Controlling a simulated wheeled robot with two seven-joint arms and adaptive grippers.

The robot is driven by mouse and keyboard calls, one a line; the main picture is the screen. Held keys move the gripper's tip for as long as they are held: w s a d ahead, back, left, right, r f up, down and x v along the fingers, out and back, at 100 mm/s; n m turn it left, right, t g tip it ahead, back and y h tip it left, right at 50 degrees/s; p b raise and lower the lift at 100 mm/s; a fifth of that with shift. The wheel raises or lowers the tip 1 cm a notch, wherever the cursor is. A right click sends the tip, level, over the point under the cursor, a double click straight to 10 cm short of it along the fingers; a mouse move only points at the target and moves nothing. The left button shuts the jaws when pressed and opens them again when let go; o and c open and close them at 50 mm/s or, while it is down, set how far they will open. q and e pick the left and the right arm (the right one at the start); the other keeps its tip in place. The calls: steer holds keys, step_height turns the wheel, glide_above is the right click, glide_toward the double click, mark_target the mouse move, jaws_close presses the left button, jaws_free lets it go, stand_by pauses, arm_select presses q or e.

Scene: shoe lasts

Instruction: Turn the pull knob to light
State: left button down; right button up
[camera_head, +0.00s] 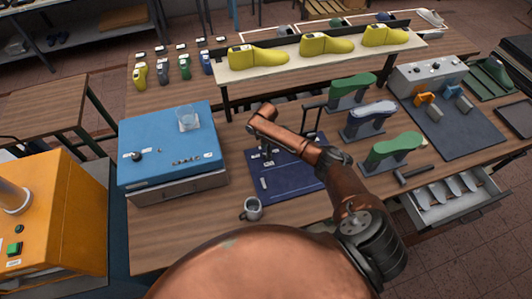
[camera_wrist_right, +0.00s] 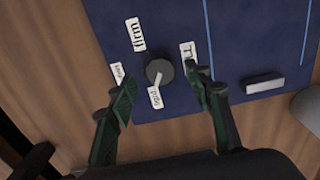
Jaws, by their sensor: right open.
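The pull knob (camera_wrist_right: 158,71) is a dark round knob on a blue panel in the right wrist view. Its pale pointer mark points down the picture toward a small label (camera_wrist_right: 155,97) that may read "light". A label reading "firm" (camera_wrist_right: 139,34) lies above it, and other labels sit left and right, partly hidden by my fingers. My right gripper (camera_wrist_right: 161,76) is open, its two green fingers on either side of the knob. Contact cannot be told. In the head view my right gripper (camera_head: 268,152) is over the blue panel (camera_head: 290,182). My left gripper is not in view.
A grey mug (camera_head: 252,209) stands at the panel's near edge. A blue box (camera_head: 172,150) with a glass on top is to the left. Green shoe lasts (camera_head: 392,147) on stands are to the right, near an open drawer (camera_head: 455,197). Yellow lasts (camera_head: 326,45) stand behind.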

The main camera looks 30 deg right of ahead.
step_height(320, 180, up, 10)
stand_by(0.3)
stand_by(0.4)
